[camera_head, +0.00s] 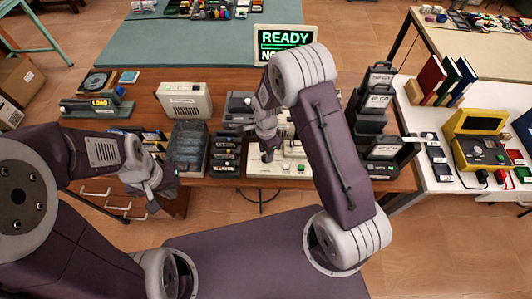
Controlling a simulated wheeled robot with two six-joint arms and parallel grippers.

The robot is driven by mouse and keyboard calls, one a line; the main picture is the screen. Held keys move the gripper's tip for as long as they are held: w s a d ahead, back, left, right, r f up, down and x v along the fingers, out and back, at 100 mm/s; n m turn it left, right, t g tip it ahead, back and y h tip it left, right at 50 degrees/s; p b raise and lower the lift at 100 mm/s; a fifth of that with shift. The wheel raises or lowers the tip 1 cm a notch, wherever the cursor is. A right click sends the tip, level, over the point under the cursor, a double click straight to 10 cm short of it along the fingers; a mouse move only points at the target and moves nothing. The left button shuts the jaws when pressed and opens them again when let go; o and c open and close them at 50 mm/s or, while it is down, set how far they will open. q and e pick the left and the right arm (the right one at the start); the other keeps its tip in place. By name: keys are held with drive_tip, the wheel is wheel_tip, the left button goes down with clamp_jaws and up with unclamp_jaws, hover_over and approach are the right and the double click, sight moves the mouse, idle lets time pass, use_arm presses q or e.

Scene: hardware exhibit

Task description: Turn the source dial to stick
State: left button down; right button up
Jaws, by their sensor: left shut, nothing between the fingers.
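A cream panel (292,167) with small controls, one of them green, lies at the front of the brown desk (225,77). Some of its controls may be dials, but they are too small to tell, and I cannot make out which is the source dial or its setting. My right gripper (267,153) points down over the left part of this panel and hides some of it. I cannot tell whether it touches anything or whether its fingers are open. My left gripper (168,190) is shut and empty, in front of the desk's left front edge, away from the panel.
A screen (286,40) reads READY above a partly hidden line. A white table (424,119) on the right holds a yellow case (466,151) and books (431,77).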

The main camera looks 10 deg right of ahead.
wheel_tip(320, 180, up, 8)
idle(0.5)
